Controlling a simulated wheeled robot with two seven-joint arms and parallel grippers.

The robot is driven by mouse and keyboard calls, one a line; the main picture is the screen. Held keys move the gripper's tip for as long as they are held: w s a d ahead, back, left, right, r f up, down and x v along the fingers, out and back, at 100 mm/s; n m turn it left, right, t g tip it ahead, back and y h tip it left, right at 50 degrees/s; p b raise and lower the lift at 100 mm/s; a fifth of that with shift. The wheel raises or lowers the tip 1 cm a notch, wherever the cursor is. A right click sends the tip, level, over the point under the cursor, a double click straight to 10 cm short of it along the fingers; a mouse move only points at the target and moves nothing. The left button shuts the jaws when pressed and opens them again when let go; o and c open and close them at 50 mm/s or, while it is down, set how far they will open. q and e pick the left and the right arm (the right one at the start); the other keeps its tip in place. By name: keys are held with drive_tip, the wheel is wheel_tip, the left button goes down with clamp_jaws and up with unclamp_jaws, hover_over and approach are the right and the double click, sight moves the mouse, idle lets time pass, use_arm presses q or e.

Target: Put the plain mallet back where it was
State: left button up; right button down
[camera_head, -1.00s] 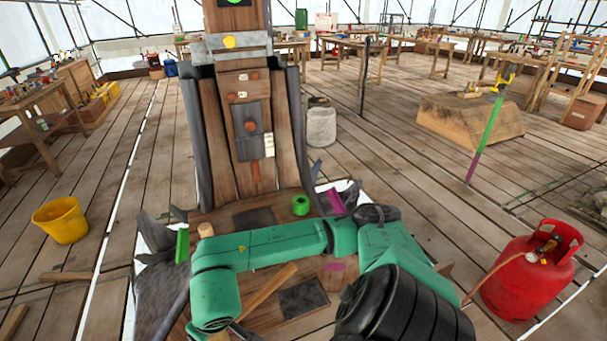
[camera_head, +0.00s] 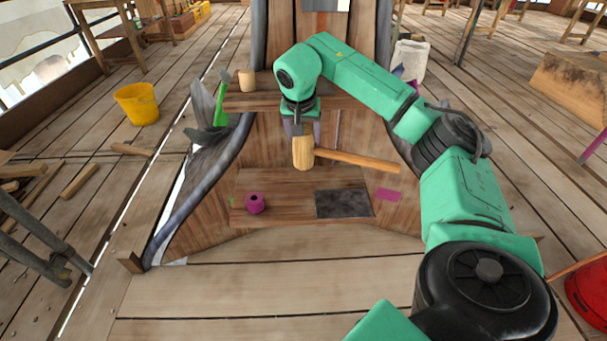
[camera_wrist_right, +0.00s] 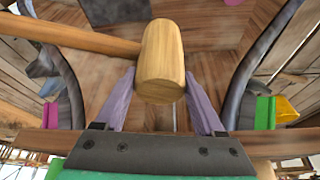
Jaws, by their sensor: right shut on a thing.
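The plain wooden mallet hangs in front of the wooden spire stand, its pale barrel-shaped head (camera_head: 303,155) in my right gripper (camera_head: 302,135) and its handle (camera_head: 360,160) pointing right. In the right wrist view the mallet head (camera_wrist_right: 162,52) sits between the two purple-grey fingers of the gripper (camera_wrist_right: 160,82), and the handle (camera_wrist_right: 85,38) runs off to the left. The mallet appears above the lower shelf (camera_head: 290,212), which has a bare dark rectangular pad (camera_head: 342,204). My left gripper is out of view.
A magenta round piece (camera_head: 255,203) sits on the lower shelf's left part. A magenta patch (camera_head: 388,194) lies right of the dark pad. The upper shelf (camera_head: 265,100) holds a small wooden cylinder (camera_head: 246,80). A green piece (camera_head: 222,105) stands at its left end. Floor in front is clear.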

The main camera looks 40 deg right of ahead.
use_arm(q)
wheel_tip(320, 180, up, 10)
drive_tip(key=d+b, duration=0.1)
drive_tip(key=b, duration=0.2)
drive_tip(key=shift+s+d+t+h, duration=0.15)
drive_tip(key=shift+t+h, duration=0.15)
use_arm(e)
wheel_tip(320, 180, down, 17)
drive_tip(key=shift+r, duration=0.2)
use_arm(q)
drive_tip(key=shift+b, duration=0.3)
use_arm(e)
drive_tip(key=shift+f, duration=0.15)
unclamp_jaws()
